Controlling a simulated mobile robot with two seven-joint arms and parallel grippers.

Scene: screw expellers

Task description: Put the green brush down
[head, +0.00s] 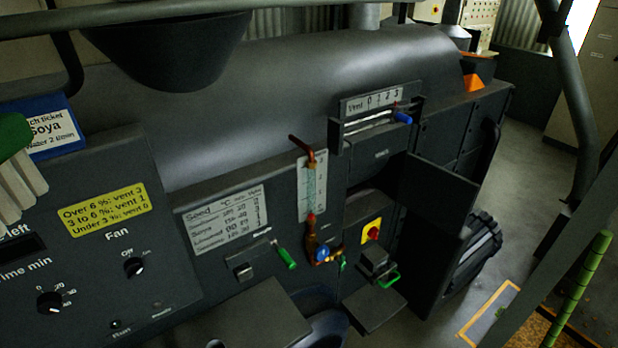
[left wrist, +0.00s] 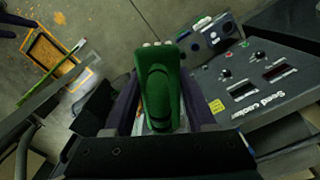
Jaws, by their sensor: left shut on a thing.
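The green brush (head: 14,132) shows at the left edge of the head view, with pale bristles hanging down in front of the dark control panel. In the left wrist view, the green brush (left wrist: 160,85) stands between the two dark fingers of my left gripper (left wrist: 158,110), which is shut on it. The brush is held up in the air. My left gripper is outside the head view. My right gripper is in neither view.
The dark machine (head: 300,70) fills most of the head view, with a control panel (head: 90,260), a grey ledge (head: 245,318) and an open flap (head: 440,190). A green segmented rod (head: 578,290) stands at the right. Floor with a yellow outline (head: 487,312) shows at lower right.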

